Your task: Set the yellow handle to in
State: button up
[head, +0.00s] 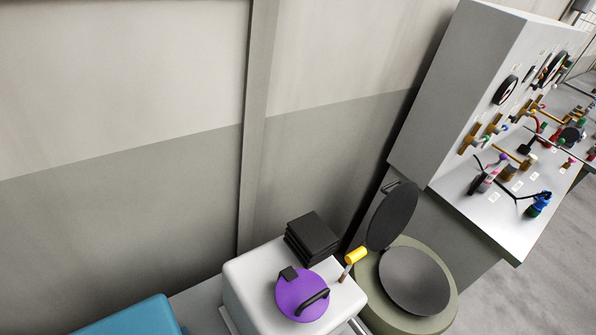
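The yellow handle (355,256) is a short yellow grip on a thin stem. It stands tilted at the right edge of a white box-shaped unit (248,275), low in the middle of the head view. A purple round cover (302,295) with a black bar handle lies on top of the same unit, left of the yellow handle. The yellow handle's marked positions cannot be read from here. My gripper is not in view.
An olive round container (446,290) with a dark open lid (392,215) stands right of the handle. Black stacked blocks (312,238) sit behind it. A grey control panel (480,200) with valves and gauges is at right. A blue surface (135,318) lies at lower left.

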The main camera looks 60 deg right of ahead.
aim_at(350, 259)
jog(key=u, duration=1.65)
jog(key=k, duration=2.7)
jog(key=z, duration=1.4)
jog(key=i, duration=1.05)
